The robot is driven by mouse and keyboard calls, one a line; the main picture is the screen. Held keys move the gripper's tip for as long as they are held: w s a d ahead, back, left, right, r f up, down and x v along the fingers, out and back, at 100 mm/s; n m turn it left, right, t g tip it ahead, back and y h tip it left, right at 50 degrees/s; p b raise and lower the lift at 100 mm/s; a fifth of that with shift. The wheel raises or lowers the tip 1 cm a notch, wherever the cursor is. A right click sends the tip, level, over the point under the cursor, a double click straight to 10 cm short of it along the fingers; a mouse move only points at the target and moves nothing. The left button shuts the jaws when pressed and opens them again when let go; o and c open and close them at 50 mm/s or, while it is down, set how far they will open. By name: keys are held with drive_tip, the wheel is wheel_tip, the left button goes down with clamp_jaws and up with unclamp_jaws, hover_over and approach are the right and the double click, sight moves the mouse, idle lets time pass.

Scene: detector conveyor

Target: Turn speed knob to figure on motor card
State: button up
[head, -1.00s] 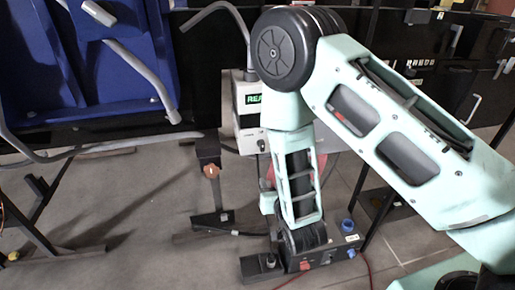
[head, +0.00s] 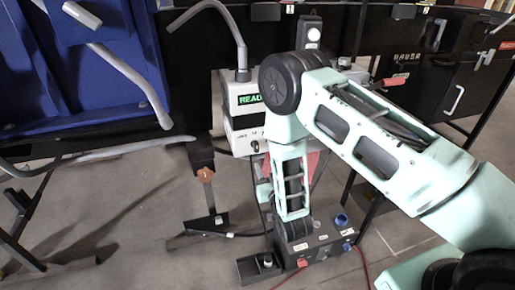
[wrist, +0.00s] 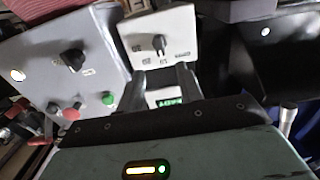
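I cannot tell which one is the speed knob. My gripper (wrist: 167,82) shows two dark fingers apart, below the white box's knob, with nothing visible between them but a green display (wrist: 167,101) behind. In the head view the white box (head: 233,90) stands left of my forearm, its small knob (head: 255,145) below the green display. No motor card is readable.
The grey panel also has a red button (wrist: 71,114) and a green button (wrist: 108,98). A curved grey pipe (head: 241,50) rises above the white box. Blue seating (head: 80,60) is left.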

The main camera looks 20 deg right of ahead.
sight(257, 148)
drive_tip(key=w, duration=1)
drive_tip(key=shift+p, duration=0.35)
drive_tip(key=shift+s, duration=0.1)
clamp_jaws()
